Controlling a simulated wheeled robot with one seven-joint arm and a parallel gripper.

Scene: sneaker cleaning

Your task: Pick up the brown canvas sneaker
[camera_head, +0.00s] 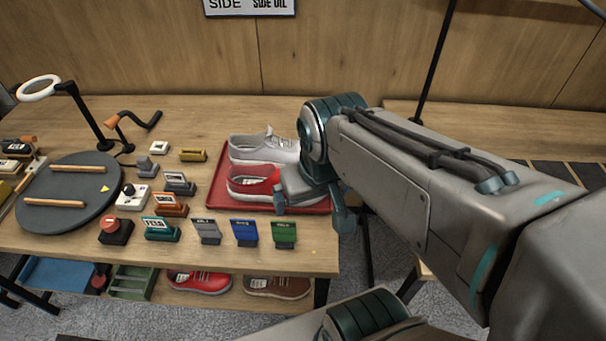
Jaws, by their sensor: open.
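The brown sneaker (278,287) lies on the lower shelf under the table's front edge, at its right end. The table edge above hides part of it. A red sneaker (200,281) lies to its left on the same shelf. My gripper (311,208) is open, with its fingers apart, at the right end of the red tray (221,192) on the tabletop. It covers part of another red sneaker (252,181) there and appears empty. It is above and apart from the brown sneaker.
A grey sneaker (262,147) lies at the back of the tray. Small labelled stands and blocks (246,231) line the tabletop. A round dark turntable (68,218) and a ring lamp (40,88) stand at left. A green crate (132,281) is on the lower shelf.

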